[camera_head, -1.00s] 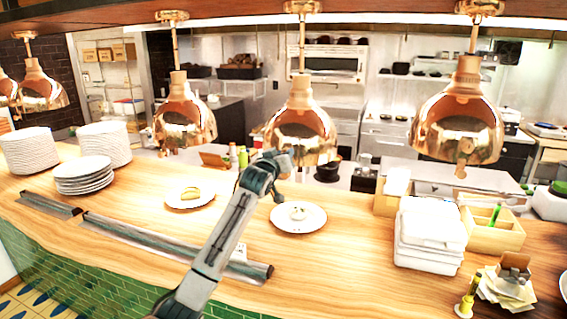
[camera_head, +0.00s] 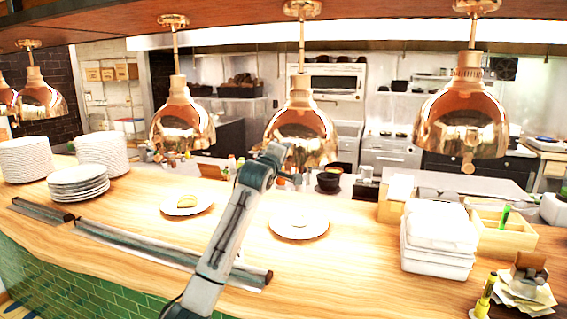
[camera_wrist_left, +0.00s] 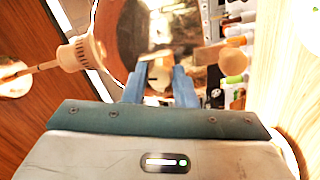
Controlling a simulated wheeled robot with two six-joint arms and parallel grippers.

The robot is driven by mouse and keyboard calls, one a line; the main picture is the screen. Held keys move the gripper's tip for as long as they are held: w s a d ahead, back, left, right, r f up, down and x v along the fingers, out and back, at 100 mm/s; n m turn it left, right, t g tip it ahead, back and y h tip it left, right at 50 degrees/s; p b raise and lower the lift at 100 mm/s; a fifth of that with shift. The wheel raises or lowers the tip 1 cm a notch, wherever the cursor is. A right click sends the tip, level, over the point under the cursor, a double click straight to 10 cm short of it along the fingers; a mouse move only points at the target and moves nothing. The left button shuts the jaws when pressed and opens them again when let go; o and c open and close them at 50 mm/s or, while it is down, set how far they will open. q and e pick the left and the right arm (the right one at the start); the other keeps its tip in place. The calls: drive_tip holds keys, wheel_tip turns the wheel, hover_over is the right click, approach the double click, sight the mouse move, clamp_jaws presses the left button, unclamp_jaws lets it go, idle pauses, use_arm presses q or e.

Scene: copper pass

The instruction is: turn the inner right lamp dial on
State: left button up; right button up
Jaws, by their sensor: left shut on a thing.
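The inner right copper lamp (camera_head: 300,122) hangs over the counter in the head view. Its dial is hidden there behind my left gripper (camera_head: 284,172), which is raised to the lamp's lower rim. In the left wrist view the lamp's shiny shade (camera_wrist_left: 122,35) fills the space ahead, lying sideways in the picture. My right gripper is not in view.
Copper lamps hang to the left (camera_head: 182,122) and right (camera_head: 461,118). Below are a plate with food (camera_head: 172,206), another plate (camera_head: 318,230), plate stacks (camera_head: 78,183) and white trays (camera_head: 436,262). A metal rail (camera_head: 135,246) runs along the counter front.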

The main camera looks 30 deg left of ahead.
use_arm(q)
drive_tip(key=shift+f+n+b, duration=0.1)
drive_tip(key=shift+n+b, duration=0.6)
drive_tip(key=shift+n, duration=0.3)
drive_tip(key=o, duration=1)
drive_tip(key=b+v, duration=0.4)
drive_tip(key=v, duration=0.6)
drive_tip(key=shift+s, duration=0.4)
